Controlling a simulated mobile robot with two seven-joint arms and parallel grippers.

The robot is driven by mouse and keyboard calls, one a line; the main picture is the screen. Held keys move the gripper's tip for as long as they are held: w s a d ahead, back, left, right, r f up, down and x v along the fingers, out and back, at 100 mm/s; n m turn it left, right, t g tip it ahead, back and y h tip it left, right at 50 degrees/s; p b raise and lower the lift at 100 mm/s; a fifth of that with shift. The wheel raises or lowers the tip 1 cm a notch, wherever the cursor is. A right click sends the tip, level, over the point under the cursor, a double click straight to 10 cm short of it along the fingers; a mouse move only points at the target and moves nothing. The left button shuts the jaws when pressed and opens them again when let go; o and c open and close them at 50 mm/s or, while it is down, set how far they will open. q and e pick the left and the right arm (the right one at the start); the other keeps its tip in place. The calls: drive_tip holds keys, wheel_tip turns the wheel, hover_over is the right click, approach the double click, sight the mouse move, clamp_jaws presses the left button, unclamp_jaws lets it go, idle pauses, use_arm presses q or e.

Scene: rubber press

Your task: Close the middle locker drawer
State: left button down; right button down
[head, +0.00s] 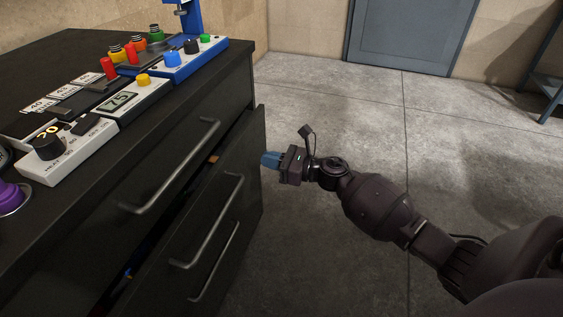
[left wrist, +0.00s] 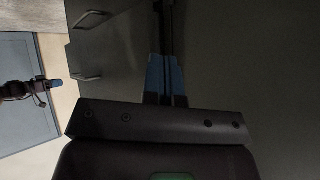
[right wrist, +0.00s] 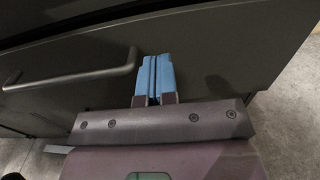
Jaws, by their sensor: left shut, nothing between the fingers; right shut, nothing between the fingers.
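The middle locker drawer (head: 245,155) is pulled out of the black locker in the head view. Its front stands proud of the drawer above, and a dark gap shows behind its top edge. Its bar handle (head: 207,235) is on the front. My right gripper (head: 271,160) is shut and empty, close to the far end of the drawer front. In the right wrist view its blue fingers (right wrist: 154,75) point at a dark drawer front, right of a handle; contact cannot be told. My left gripper (left wrist: 165,76) is shut and empty before a dark surface, outside the head view.
The upper drawer's handle (head: 172,170) and a lower handle (head: 215,262) stick out from the locker. Control boxes, including a blue one (head: 178,66), stand on the locker top (head: 55,55). The concrete floor (head: 340,100) to the right is clear up to a grey door (head: 408,35).

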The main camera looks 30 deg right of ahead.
sight(234, 150)
use_arm(q)
drive_tip(key=shift+w+b, duration=0.25)
drive_tip(key=shift+b, duration=0.15)
use_arm(e)
drive_tip(key=x, duration=0.7)
drive_tip(key=shift+w+a, duration=0.25)
drive_tip(key=shift+w, duration=0.1)
drive_tip(key=shift+w+a, duration=0.15)
drive_tip(key=b+x, duration=0.1)
drive_tip(key=x, duration=0.2)
drive_tip(key=shift+w+a+f, duration=0.1)
drive_tip(key=shift+w+f, duration=0.05)
drive_tip(key=shift+f, duration=0.05)
drive_tip(key=shift+w+a, duration=0.25)
use_arm(q)
drive_tip(key=shift+r+t, duration=0.1)
drive_tip(key=shift+t, duration=0.5)
use_arm(e)
drive_tip(key=shift+w+r, duration=0.1)
drive_tip(key=shift+r, duration=0.3)
drive_tip(key=shift+r, duration=0.1)
use_arm(q)
drive_tip(key=shift+s, duration=0.1)
